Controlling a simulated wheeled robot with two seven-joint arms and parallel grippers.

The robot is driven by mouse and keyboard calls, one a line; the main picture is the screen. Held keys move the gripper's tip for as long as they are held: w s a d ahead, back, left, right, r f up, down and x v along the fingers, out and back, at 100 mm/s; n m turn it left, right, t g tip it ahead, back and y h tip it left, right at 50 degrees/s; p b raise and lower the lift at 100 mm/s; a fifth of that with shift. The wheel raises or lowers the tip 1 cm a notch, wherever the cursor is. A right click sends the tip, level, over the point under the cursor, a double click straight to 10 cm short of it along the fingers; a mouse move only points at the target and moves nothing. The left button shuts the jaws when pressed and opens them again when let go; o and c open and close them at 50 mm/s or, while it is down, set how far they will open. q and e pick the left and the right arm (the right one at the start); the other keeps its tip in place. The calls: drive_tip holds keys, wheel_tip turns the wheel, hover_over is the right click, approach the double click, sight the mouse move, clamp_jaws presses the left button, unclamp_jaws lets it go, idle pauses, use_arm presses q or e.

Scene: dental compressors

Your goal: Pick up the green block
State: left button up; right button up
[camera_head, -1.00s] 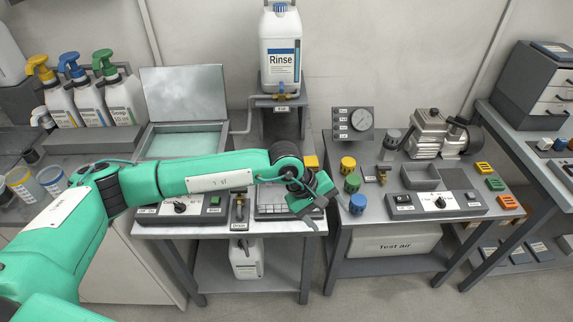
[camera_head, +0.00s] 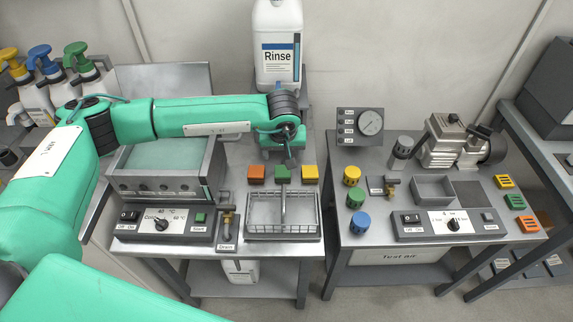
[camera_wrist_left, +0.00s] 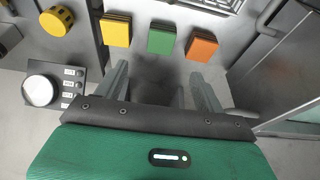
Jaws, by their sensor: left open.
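The green block (camera_head: 282,172) stands on the left bench behind the wire rack, between an orange block (camera_head: 256,174) and a yellow block (camera_head: 310,173). In the left wrist view the green block (camera_wrist_left: 161,38) is ahead of the fingers, with the yellow block to its left and the orange block to its right. My left gripper (camera_head: 289,158) is just behind and above the row of blocks. In the wrist view my left gripper (camera_wrist_left: 162,88) is open, with nothing between its fingers. My right gripper is not in view.
A wire rack (camera_head: 283,229) sits in front of the blocks. A bath unit (camera_head: 160,186) is on the left and the Rinse jug (camera_head: 278,50) at the back. Coloured cylinders (camera_head: 355,197) and a gauge panel (camera_head: 360,126) are on the right bench, across a gap.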

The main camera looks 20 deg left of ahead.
use_arm(q)
drive_tip(key=p, duration=0.2)
hover_over(282, 172)
drive_tip(key=s, duration=0.1)
drive_tip(key=f, duration=0.7)
drive_tip(key=shift+s+d+f, duration=0.15)
drive_tip(key=shift+d, duration=0.2)
drive_tip(key=shift+f, duration=0.15)
drive_tip(key=shift+a+f+p, duration=0.15)
drive_tip(key=shift+f+p, duration=0.45)
drive_tip(key=shift+f, duration=0.1)
drive_tip(key=x, duration=0.3)
drive_tip(key=shift+w+p, duration=0.25)
drive_tip(key=shift+p, duration=0.15)
drive_tip(key=shift+f, duration=0.25)
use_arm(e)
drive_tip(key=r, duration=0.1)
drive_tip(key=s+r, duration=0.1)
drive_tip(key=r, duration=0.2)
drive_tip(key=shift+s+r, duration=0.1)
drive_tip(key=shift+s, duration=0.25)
use_arm(q)
drive_tip(key=shift+c, duration=0.4)
drive_tip(key=c, duration=1.1)
